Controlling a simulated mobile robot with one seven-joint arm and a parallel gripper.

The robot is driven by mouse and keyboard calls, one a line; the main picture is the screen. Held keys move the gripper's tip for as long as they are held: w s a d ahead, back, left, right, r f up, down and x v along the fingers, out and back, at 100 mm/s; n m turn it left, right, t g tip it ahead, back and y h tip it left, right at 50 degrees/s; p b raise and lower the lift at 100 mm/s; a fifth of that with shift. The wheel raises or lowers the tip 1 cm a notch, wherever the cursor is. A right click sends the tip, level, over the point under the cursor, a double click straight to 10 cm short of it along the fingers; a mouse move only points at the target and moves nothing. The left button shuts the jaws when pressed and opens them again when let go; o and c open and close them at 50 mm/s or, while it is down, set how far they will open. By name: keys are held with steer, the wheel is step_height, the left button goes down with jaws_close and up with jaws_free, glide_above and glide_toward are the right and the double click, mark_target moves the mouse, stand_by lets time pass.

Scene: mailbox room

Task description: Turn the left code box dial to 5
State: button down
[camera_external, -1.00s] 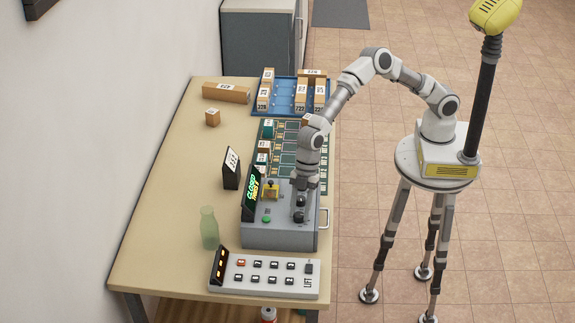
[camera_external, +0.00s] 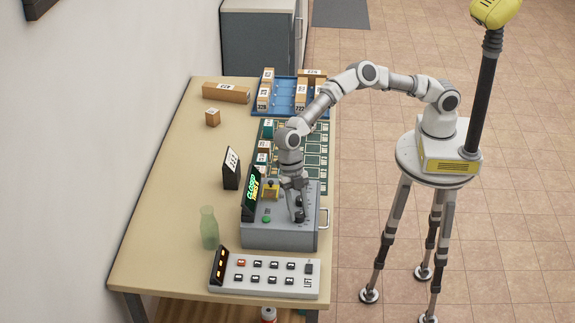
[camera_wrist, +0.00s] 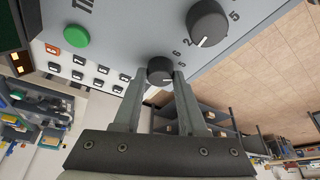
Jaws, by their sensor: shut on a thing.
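The grey code box (camera_external: 282,238) stands on the table with a lit display (camera_external: 251,193) reading CLOSED. Two black dials sit on its top. In the wrist view, my gripper (camera_wrist: 158,76) is shut on the smaller-looking dial (camera_wrist: 160,66), one finger on each side. This is the dial nearer the keypad; part of it is hidden by the fingers. Printed digits 5 and 6 show near it. The other dial (camera_wrist: 207,22) is apart from my fingers, with a white pointer line and a 2 and a 5 beside it. My gripper (camera_external: 298,213) reaches down to the box in the outside view.
A green button (camera_external: 267,219) and a yellow part (camera_external: 270,190) are on the box's top. A white LIFT keypad (camera_external: 265,277) lies in front. A green bottle (camera_external: 209,228) stands to the left. A blue tray (camera_external: 287,95) with boxes is at the back.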

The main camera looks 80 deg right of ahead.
stand_by(0.4)
steer(key=shift+c, duration=2.3)
jaws_free()
steer(key=v, duration=1.7)
steer(key=shift+w+p, duration=0.2)
steer(key=shift+p, duration=0.1)
steer(key=shift+r, duration=0.15)
